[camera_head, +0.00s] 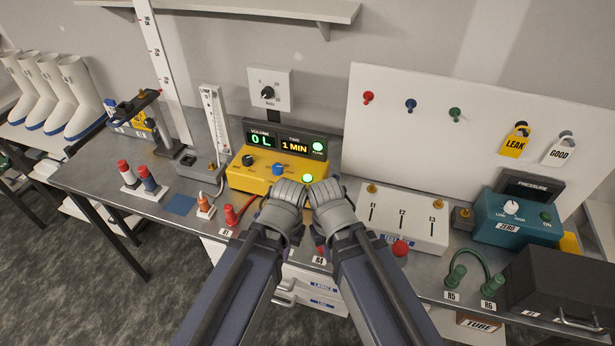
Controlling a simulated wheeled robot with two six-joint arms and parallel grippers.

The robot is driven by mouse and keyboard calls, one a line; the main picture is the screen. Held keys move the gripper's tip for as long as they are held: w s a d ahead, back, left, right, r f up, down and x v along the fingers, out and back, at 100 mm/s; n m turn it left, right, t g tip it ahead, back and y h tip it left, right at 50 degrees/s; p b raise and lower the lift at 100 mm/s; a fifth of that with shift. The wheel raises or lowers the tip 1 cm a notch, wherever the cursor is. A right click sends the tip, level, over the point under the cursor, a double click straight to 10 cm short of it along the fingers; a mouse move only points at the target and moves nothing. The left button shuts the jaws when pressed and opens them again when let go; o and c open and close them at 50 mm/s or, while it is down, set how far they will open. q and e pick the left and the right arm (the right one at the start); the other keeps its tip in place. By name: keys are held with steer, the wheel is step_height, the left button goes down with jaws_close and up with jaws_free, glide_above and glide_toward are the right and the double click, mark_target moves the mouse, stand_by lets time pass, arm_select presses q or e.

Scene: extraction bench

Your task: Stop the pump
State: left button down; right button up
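The yellow pump box (250,180) stands on the bench and has a black knob, a blue knob and a lit green button (307,178). My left gripper (289,188) is at the box's front right, just below the green button. My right gripper (325,190) is close beside it, to the right of the button. Neither gripper visibly holds anything, and their finger gaps cannot be made out. I cannot tell whether either touches the box.
A white pegboard (480,130) rises behind.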

jaws_close()
stand_by(1.2)
